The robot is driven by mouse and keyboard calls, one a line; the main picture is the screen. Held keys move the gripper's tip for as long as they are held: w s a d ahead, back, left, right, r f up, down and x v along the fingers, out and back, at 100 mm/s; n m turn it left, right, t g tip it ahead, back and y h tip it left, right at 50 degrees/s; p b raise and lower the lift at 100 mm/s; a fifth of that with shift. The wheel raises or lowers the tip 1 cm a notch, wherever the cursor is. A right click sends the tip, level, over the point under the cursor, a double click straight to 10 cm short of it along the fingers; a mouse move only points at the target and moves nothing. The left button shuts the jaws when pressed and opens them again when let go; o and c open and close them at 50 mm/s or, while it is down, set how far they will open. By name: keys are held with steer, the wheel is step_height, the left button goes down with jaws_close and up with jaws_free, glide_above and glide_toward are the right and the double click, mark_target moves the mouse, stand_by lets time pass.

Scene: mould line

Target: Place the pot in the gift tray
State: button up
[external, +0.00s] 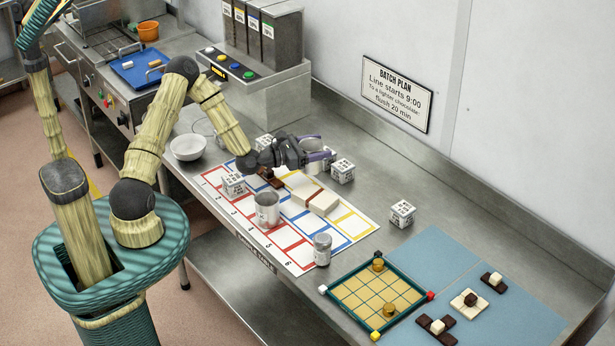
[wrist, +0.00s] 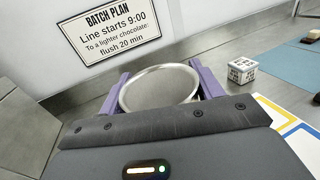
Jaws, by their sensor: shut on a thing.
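A round metal pot (wrist: 160,86) sits between the two purple fingers of my gripper (wrist: 163,84) in the wrist view, its rim facing the camera. In the external view my gripper (external: 320,157) is shut on this pot (external: 312,145) near the back of the bench, behind the coloured grid sheet; the fingers partly hide it. I cannot tell whether the pot touches the bench. The tray that looks like the gift tray (external: 349,308) has a dark green rim, coloured corners and a gold gridded floor. It lies at the front right, with small gold round pieces on it.
Another metal pot (external: 267,212) and a small lidded tin (external: 322,250) stand near the front of the grid sheet. Patterned white cubes (external: 402,213) stand around it. Blue mats (external: 440,262) with chocolate pieces lie at right. A wall with a sign (external: 396,93) rises behind.

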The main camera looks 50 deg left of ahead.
steer(key=s+d+m+g+h, duration=0.3)
steer(key=d+m+h, duration=0.15)
steer(key=d, duration=1.85)
steer(key=s+d+m+g+h, duration=0.1)
steer(key=s+d+g+h, duration=0.1)
steer(key=s+d, duration=0.3)
steer(key=s+d+m+g+h+b, duration=0.1)
steer(key=s+d, duration=0.4)
steer(key=d, duration=0.8)
steer(key=shift+r+m+g+h, duration=0.35)
steer(key=shift+g+h, duration=0.05)
steer(key=shift+h, duration=0.45)
step_height(320, 180, down, 6)
steer(key=p, duration=0.1)
steer(key=shift+f, duration=0.1)
steer(key=shift+f+p, duration=0.45)
steer(key=shift+f, duration=1.45)
